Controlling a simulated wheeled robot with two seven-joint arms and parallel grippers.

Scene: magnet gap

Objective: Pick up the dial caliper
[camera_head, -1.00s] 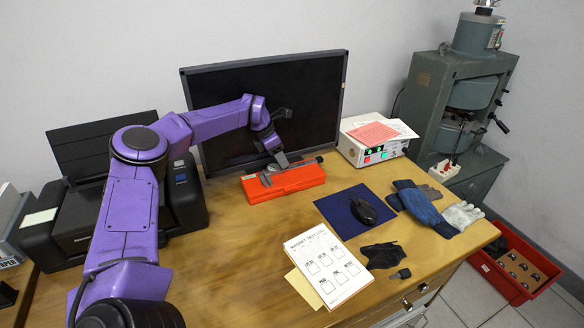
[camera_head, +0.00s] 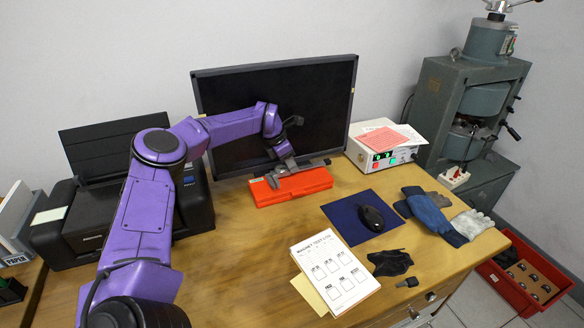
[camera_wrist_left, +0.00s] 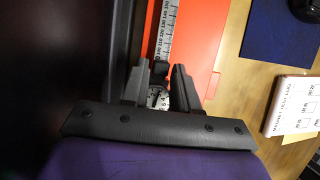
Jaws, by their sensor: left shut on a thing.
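The dial caliper shows in the left wrist view, with its ruled beam (camera_wrist_left: 168,32) over the red case and its round dial (camera_wrist_left: 158,98) between my fingers. In the head view the caliper (camera_head: 274,179) is a small grey shape at the case's left end, partly hidden by my gripper. My left gripper (camera_head: 287,166) is shut on the caliper, and its fingers (camera_wrist_left: 160,76) lie on either side of the dial end. I cannot tell whether the caliper touches the case. My right gripper is not in view.
A white control box (camera_head: 385,152) stands to the right. Bare wood shows left of the sheets.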

